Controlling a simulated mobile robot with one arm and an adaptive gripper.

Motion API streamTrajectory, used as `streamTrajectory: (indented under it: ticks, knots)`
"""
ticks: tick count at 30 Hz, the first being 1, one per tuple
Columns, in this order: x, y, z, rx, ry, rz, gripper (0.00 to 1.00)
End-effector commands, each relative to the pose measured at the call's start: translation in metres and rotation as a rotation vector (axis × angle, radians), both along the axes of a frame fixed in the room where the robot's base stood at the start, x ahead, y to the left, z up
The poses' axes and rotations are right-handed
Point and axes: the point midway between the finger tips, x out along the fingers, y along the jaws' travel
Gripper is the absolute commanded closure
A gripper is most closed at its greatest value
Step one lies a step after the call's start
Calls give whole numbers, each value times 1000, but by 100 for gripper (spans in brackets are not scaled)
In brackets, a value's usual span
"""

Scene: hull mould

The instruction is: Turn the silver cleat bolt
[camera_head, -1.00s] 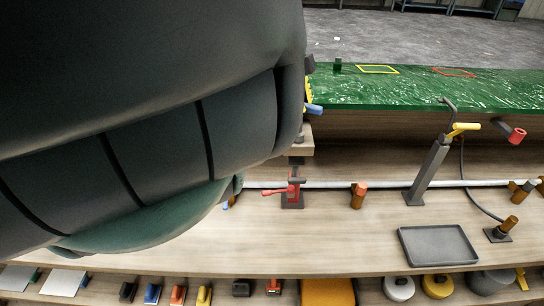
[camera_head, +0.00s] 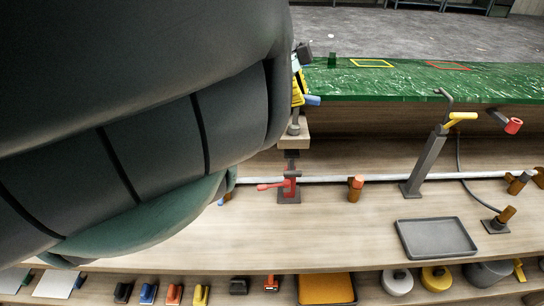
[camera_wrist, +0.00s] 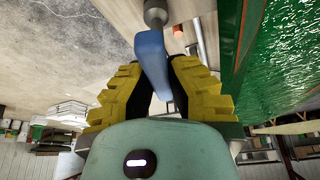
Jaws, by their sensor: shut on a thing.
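My gripper (camera_wrist: 157,75) has yellow, ribbed fingers and is shut on a blue bar (camera_wrist: 152,55). In the head view the blue bar's end (camera_head: 313,100) pokes out to the right of the yellow fingers (camera_head: 298,92). A grey rounded metal piece (camera_wrist: 156,12) is at the bar's far end in the wrist view. In the head view a silver-grey bolt-like piece (camera_head: 294,127) stands on a wooden block (camera_head: 296,142), just below the fingers. It looks like the cleat bolt; whether the bar touches it I cannot tell. My arm hides much of the left side.
The green hull mould (camera_head: 420,84) lies right of the gripper. On the bench below stand a red clamp (camera_head: 289,187), an orange-topped post (camera_head: 356,188), a grey post with a yellow handle (camera_head: 428,160) and a grey tray (camera_head: 437,237). Bench space in front is clear.

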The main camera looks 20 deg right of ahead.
Motion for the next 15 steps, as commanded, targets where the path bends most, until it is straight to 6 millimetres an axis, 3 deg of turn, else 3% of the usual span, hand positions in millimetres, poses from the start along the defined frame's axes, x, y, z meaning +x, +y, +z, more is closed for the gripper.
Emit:
streamTrajectory:
  ticks: [15]
  knots:
    - [5, 7, 10, -2, -1, 17, 100]
